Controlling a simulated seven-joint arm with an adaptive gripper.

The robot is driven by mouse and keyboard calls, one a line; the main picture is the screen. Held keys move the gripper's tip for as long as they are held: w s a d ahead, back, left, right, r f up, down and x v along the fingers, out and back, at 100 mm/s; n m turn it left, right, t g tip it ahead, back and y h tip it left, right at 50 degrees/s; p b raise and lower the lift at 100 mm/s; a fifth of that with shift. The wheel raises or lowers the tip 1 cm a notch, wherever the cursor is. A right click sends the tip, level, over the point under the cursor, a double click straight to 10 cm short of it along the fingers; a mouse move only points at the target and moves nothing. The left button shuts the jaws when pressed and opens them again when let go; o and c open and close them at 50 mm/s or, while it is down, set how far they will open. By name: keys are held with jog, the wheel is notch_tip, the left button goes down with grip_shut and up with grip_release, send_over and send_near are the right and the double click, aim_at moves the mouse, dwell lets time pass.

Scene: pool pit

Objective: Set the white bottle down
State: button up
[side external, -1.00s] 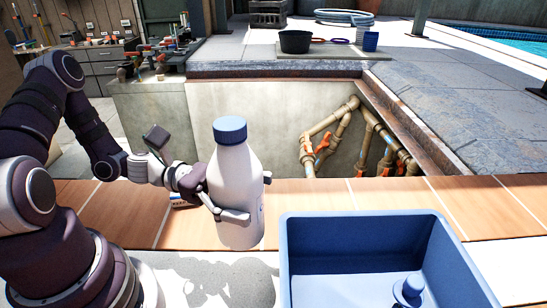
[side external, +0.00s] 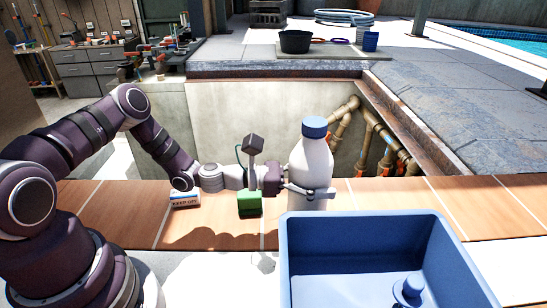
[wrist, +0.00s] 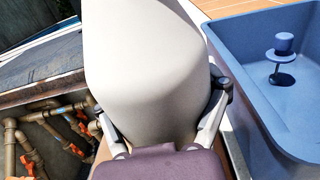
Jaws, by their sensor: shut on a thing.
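The white bottle (side external: 314,160) with a blue cap stands upright in my gripper (side external: 310,191), behind the far left rim of the blue bin. Its bottom is hidden by the rim, so I cannot tell whether it touches the tiles. In the wrist view the bottle (wrist: 150,70) fills the middle, with the fingers of my gripper (wrist: 165,115) closed on either side of it.
The blue bin (side external: 365,228) stands at front, with a small blue knobbed item (side external: 409,288) inside. Behind is a pit with pipes (side external: 345,125).

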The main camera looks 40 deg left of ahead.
jog(key=shift+w+d, duration=0.15)
jog(key=shift+w, duration=0.3)
jog(key=shift+w+f, duration=0.15)
jog(key=shift+f, duration=0.75)
jog(key=shift+w+f, duration=0.15)
jog(key=shift+f, duration=0.7)
jog(key=o, duration=1.2)
jog(key=shift+f, duration=0.15)
